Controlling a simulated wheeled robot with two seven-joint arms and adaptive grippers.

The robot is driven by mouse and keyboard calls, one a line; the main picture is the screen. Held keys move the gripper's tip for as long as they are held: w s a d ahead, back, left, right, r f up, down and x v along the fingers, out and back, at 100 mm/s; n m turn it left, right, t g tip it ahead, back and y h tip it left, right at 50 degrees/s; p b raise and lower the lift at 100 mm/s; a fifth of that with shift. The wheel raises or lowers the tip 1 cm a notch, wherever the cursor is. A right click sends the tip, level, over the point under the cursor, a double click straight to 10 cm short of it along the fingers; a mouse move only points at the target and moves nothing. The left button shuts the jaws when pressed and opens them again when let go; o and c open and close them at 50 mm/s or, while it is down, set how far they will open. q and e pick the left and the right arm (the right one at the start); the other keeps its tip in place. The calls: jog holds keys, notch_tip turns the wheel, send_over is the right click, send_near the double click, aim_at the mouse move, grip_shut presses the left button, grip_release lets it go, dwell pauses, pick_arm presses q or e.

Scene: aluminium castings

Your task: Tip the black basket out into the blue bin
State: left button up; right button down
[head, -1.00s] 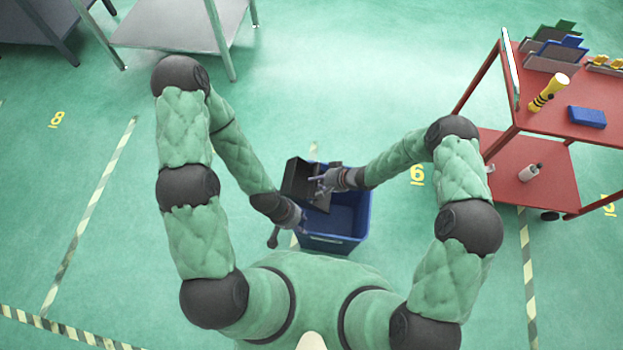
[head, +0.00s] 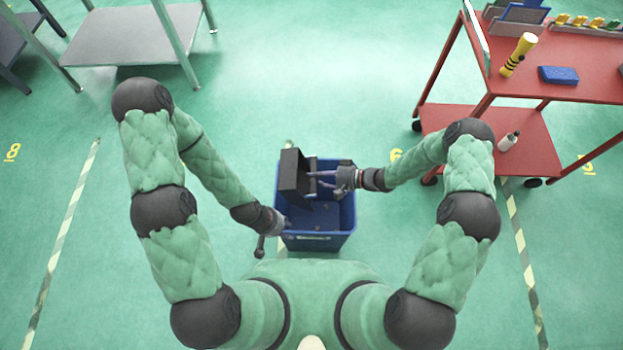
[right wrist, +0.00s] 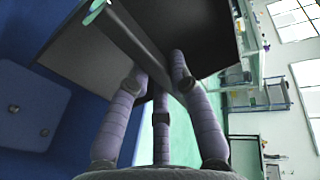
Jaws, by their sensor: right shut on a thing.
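The black basket (head: 294,177) is tipped on its side over the left back part of the blue bin (head: 318,241), its open side facing right. My right gripper (head: 322,181) is shut on the basket from the right, over the bin. In the right wrist view the fingers (right wrist: 158,80) lie against the dark basket (right wrist: 205,28), with the bin (right wrist: 28,75) at left. A few small grey pieces show on the bin's blue inside.
A red cart (head: 550,155) stands at the right with a yellow flashlight (head: 518,55), a blue block (head: 558,75) and a white bottle (head: 508,141). Grey tables (head: 130,45) stand at the back left. The green floor around the bin is clear.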

jog(key=shift+d+y+b, duration=0.4)
jog(key=shift+d+b, duration=0.05)
jog(key=shift+b, duration=0.8)
dwell(1.1)
jog(key=shift+r, duration=0.1)
